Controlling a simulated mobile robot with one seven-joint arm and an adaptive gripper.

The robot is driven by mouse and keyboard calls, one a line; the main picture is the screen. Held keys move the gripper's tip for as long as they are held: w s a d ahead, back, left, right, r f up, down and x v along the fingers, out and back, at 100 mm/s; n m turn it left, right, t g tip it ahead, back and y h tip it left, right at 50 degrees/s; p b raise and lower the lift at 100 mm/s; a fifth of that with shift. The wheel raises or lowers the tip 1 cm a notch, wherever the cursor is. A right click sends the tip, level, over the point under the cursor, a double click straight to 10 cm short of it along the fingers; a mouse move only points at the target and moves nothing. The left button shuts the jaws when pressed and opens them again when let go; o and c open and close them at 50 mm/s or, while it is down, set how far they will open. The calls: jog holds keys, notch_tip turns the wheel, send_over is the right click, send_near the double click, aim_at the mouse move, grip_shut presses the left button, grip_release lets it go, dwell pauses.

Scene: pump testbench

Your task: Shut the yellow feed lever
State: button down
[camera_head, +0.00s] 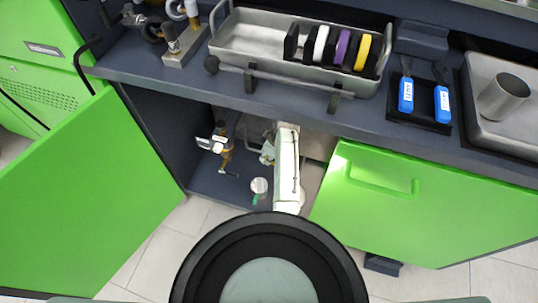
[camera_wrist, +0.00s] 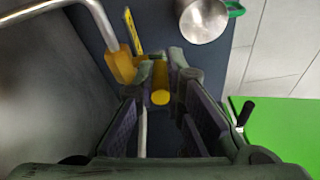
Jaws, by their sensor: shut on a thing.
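In the wrist view a yellow piece (camera_wrist: 160,82), which looks like the feed lever, lies between the fingertips of my gripper (camera_wrist: 161,75). My gripper is shut on it. A brass-yellow fitting (camera_wrist: 121,65) on a bent silver pipe (camera_wrist: 103,22) stands just left of the fingers. A flat yellow bar (camera_wrist: 132,32) shows beyond it. In the head view my gripper (camera_head: 268,152) is inside the open cabinet, at the end of my white arm. The lever is hidden or too small to make out there.
The green door (camera_head: 95,190) stands open at the left; a green front (camera_head: 420,200) is at the right. A metal cup (camera_head: 259,186), with a green handle in the wrist view, sits on the cabinet floor. A brass valve (camera_head: 226,152) stands at its left. The bench edge overhangs my arm.

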jog(key=shift+w+a+r+g+h+p, duration=0.1)
jog(key=shift+a+r+g+h+p, duration=0.15)
jog(key=shift+h, duration=0.25)
jog(key=shift+a+g+h+p, duration=0.15)
jog(key=shift+a+h+p, duration=0.2)
jog(key=shift+h, duration=0.15)
jog(key=shift+a+f+h, duration=0.1)
jog(key=shift+f+h, duration=0.1)
jog(key=shift+h, duration=0.3)
jog(key=c, duration=1.7)
grip_release()
jog(key=shift+w, duration=0.1)
jog(key=shift+o, duration=0.2)
jog(key=shift+r, duration=0.15)
notch_tip(320, 180, up, 12)
jog(key=shift+f, duration=0.2)
